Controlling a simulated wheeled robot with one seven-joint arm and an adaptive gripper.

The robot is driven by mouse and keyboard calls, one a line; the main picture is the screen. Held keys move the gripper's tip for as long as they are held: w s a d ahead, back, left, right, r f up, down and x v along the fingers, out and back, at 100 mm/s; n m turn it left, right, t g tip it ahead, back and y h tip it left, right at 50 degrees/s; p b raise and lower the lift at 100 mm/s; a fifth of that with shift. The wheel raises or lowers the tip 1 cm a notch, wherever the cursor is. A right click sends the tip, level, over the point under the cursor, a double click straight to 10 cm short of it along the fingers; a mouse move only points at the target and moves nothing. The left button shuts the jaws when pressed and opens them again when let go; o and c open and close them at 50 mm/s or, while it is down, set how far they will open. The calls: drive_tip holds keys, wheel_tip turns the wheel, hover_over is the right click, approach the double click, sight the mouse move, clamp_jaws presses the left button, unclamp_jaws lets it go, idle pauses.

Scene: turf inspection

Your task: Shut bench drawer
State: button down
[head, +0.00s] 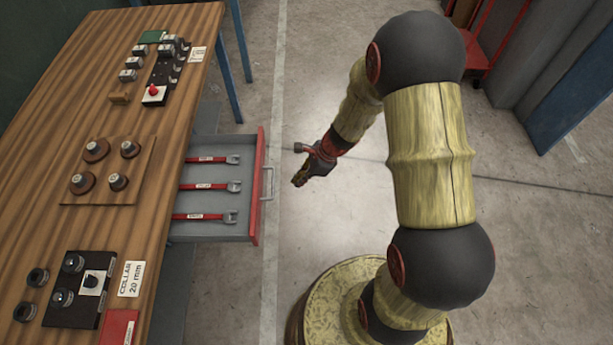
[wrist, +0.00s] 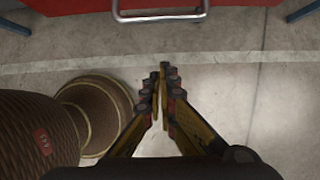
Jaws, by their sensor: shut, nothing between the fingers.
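The bench drawer (head: 222,225) is pulled out from the right side of the wooden bench (head: 120,215). It has a grey inside, a red front (head: 260,185) and a metal handle (head: 268,184). In the wrist view the red front (wrist: 75,6) and handle (wrist: 160,12) show at the top edge. My gripper (head: 299,181) is in the air to the right of the handle, apart from it. In the wrist view my gripper (wrist: 162,72) has its fingertips together with nothing between them, pointing toward the handle.
Several red wrenches (head: 207,186) lie in the drawer. The bench top holds a board with round collars (head: 108,170), a black block with a red button (head: 154,92) and a label card (head: 131,278). A red cart (head: 480,45) stands at the back right. The floor beside the drawer is clear.

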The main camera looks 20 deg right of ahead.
sight(202, 187)
drive_tip(key=shift+w+a+f+b, duration=0.1)
drive_tip(key=shift+w+a+b, duration=0.25)
drive_tip(key=shift+a, duration=0.7)
drive_tip(key=shift+w+a+f+b, duration=0.1)
drive_tip(key=shift+w+a, duration=0.3)
drive_tip(key=shift+a, duration=0.65)
drive_tip(key=shift+a, duration=0.15)
drive_tip(key=w+a+p, duration=0.2)
drive_tip(key=w+a, duration=0.1)
drive_tip(key=a, duration=0.5)
drive_tip(key=w+a+p, duration=0.3)
drive_tip(key=a, duration=0.5)
drive_tip(key=w+a+p, duration=0.2)
drive_tip(key=w+a, duration=0.1)
drive_tip(key=a, duration=0.6)
drive_tip(key=shift+w, duration=0.15)
drive_tip(key=shift+r, duration=0.1)
